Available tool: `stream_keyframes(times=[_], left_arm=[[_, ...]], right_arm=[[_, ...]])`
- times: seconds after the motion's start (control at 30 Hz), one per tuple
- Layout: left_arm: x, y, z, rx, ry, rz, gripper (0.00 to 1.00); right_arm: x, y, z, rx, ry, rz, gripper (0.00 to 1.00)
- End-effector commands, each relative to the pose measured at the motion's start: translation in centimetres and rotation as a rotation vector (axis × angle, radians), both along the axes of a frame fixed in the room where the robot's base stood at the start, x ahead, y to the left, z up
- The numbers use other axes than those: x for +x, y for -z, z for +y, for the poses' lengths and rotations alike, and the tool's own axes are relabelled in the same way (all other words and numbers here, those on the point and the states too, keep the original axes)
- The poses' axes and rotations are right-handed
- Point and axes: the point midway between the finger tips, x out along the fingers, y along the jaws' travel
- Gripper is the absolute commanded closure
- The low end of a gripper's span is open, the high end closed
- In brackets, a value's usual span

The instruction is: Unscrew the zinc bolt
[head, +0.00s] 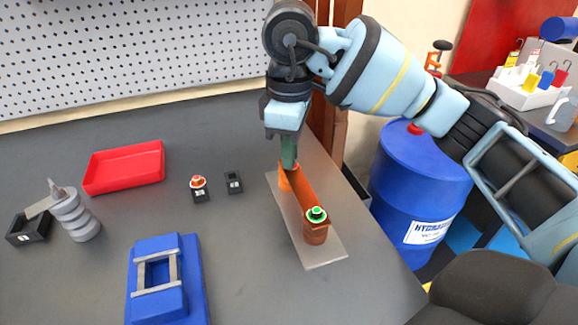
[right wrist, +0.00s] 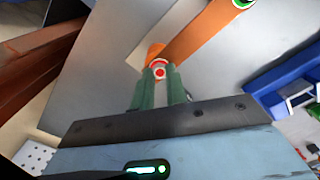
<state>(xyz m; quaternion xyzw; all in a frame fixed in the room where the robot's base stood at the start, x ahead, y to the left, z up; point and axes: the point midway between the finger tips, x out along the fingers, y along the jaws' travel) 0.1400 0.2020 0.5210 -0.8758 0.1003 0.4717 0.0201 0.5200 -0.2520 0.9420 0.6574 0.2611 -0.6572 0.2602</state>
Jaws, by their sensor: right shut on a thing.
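My right gripper (head: 288,163) points down at the far end of the copper-coloured busbar (head: 304,189). In the right wrist view its green fingers (right wrist: 160,82) are shut on a bolt with a red and white head (right wrist: 160,72), at the orange post at that end of the bar. The fingers hide this bolt in the head view. A green-topped bolt (head: 316,214) sits at the bar's near end. A red-topped bolt (head: 198,182) stands in a small black holder. I cannot tell by look which bolt is zinc. My left gripper is not in view.
The busbar stands on a grey plate (head: 323,250). An empty-looking black holder (head: 233,183), a red tray (head: 124,167), a blue block with a frame (head: 166,285) and a grey ribbed part (head: 76,217) are to the left. A blue drum (head: 415,185) stands beyond the table's right edge.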

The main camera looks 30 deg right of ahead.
Motion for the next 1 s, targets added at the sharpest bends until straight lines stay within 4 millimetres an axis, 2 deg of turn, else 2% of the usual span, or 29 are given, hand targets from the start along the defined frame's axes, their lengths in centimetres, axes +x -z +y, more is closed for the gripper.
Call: stream_keyframes(times=[0.03, 0.07, 0.13, 0.47, 0.8, 1.0], left_arm=[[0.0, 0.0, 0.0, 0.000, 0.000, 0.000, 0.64], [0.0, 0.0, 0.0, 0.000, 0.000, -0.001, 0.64], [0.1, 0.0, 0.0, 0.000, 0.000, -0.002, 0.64], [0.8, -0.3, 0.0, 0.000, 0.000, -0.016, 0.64], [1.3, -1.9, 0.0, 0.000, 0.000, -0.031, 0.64], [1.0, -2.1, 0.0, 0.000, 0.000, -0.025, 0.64]], right_arm=[[-0.1, 0.2, 0.1, 0.000, -0.004, 0.008, 1.00], [-0.1, 0.2, 0.1, 0.000, -0.003, 0.008, 0.85], [-0.1, 0.2, 0.1, -0.001, -0.002, 0.006, 0.75], [0.0, 0.0, 0.0, -0.001, 0.035, 0.002, 0.75], [0.1, -0.2, 0.1, 0.000, 0.412, 0.001, 0.75], [0.1, 0.0, 0.2, 0.000, 0.507, 0.001, 0.75]])
